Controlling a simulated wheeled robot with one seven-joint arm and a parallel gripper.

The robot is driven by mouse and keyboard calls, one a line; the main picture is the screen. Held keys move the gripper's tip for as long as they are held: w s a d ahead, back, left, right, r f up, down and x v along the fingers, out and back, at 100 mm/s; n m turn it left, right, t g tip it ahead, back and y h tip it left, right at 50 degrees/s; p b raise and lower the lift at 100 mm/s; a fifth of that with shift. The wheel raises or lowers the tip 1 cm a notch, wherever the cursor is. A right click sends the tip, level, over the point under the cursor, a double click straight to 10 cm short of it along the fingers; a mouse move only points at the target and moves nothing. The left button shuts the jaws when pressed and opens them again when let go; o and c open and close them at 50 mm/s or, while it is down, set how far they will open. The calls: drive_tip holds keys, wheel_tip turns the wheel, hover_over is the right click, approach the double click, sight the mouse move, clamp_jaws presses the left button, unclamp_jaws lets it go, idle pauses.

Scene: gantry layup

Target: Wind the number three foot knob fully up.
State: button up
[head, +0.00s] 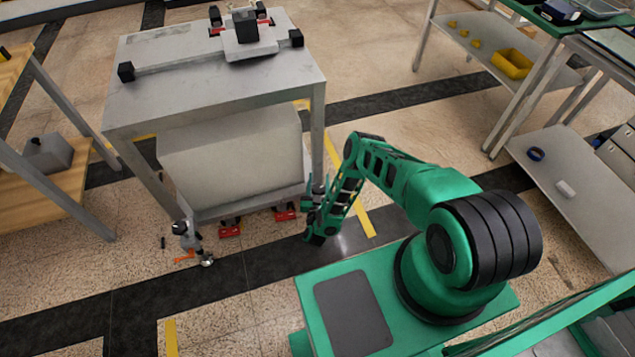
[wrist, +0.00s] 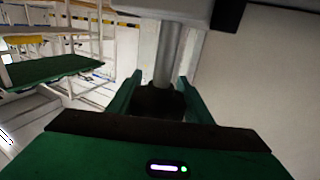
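The grey gantry table (head: 215,97) stands at the upper left in the head view. My gripper (head: 313,196) is low beside its front right leg (head: 318,130). In the wrist view a dark round foot knob (wrist: 160,102) sits under a grey upright shaft (wrist: 167,55). My gripper (wrist: 160,95) has one green finger on each side of this knob, with no clear gap on either side, so it looks shut on it. No number shows on the knob, and its height on the thread is hard to read. In the head view my gripper hides the knob.
A large pale box-shaped body (head: 232,160) hangs under the tabletop. Red clamps (head: 230,230) lie below it near the floor. A small grey-and-black item with orange parts (head: 187,240) stands by the front left leg. Shelves stand at right.

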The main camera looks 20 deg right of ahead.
drive_tip(key=shift+a, duration=0.1)
drive_tip(key=shift+c, duration=0.3)
drive_tip(key=shift+n+y, duration=0.3)
drive_tip(key=shift+y, duration=0.2)
drive_tip(key=n+y, duration=0.1)
drive_tip(key=y, duration=0.1)
drive_tip(key=a+n+t+y, duration=0.1)
drive_tip(key=y, duration=0.1)
drive_tip(key=n+y, duration=0.2)
drive_tip(key=shift+a+f, duration=0.1)
drive_tip(key=shift+a, duration=0.25)
drive_tip(key=n+y, duration=0.1)
drive_tip(key=y, duration=0.1)
drive_tip(key=a+n+y, duration=0.1)
drive_tip(key=n+y, duration=0.1)
drive_tip(key=y, duration=0.1)
drive_tip(key=shift+s+a+n+g+y, duration=0.1)
drive_tip(key=shift+s+n+g+y, duration=0.05)
drive_tip(key=shift+n+g+y, duration=0.15)
drive_tip(key=shift+s+a+f+n+g+y, duration=0.15)
drive_tip(key=shift+n+g+y, duration=0.25)
drive_tip(key=shift+n+y, duration=0.35)
drive_tip(key=shift+s+a+r+n+g+y, duration=0.15)
drive_tip(key=shift+n+g+y, duration=0.3)
drive_tip(key=shift+y, duration=0.5)
drive_tip(key=shift+f, duration=0.1)
drive_tip(key=shift+c, duration=0.2)
drive_tip(key=shift+o, duration=0.2)
